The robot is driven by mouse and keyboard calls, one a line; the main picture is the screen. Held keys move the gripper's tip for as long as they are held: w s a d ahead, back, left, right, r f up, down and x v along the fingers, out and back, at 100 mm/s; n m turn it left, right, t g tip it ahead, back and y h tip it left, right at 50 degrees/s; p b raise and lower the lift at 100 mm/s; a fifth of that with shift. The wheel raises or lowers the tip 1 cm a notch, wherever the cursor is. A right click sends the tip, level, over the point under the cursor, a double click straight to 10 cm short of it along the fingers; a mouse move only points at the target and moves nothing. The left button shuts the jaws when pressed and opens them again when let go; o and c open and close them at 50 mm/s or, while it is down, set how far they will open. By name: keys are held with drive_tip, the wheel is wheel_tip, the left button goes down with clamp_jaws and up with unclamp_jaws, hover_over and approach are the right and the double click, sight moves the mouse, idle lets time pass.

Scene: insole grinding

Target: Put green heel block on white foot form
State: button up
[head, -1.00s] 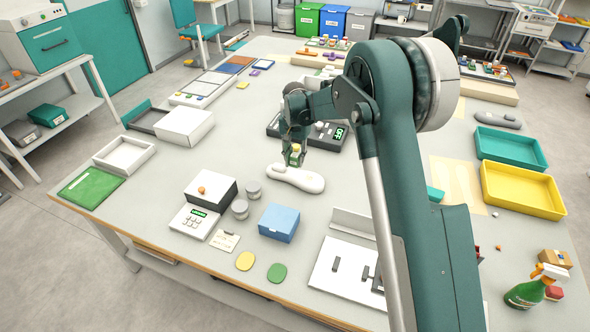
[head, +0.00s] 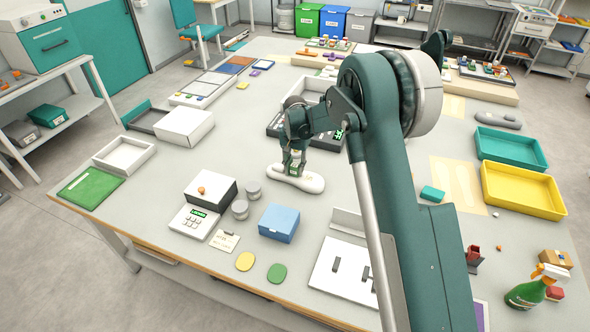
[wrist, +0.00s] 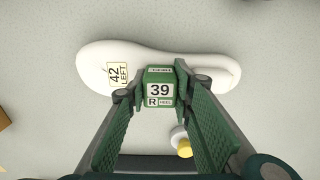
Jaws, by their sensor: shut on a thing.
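The white foot form (head: 312,184) lies on the table in the head view. In the wrist view the foot form (wrist: 200,58) lies across the top, with a "42 LEFT" label near its left end. My gripper (head: 294,170) is right above the form and shut on the green heel block (wrist: 160,90). The block's top label reads "39 R HEEL". Whether the block touches the form cannot be told.
A yellow-topped white item (wrist: 182,140) is beside the form in the wrist view. Grey canisters (head: 240,209), a blue box (head: 279,223) and a keypad device (head: 195,222) stand in front.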

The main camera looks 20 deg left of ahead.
sight(295, 164)
drive_tip(key=shift+f, duration=0.15)
drive_tip(key=o, duration=0.6)
wheel_tip(295, 164, up, 12)
drive_tip(key=shift+r+p, duration=0.2)
drive_tip(key=shift+p, duration=0.1)
idle(0.6)
idle(0.5)
drive_tip(key=shift+d+r, duration=0.1)
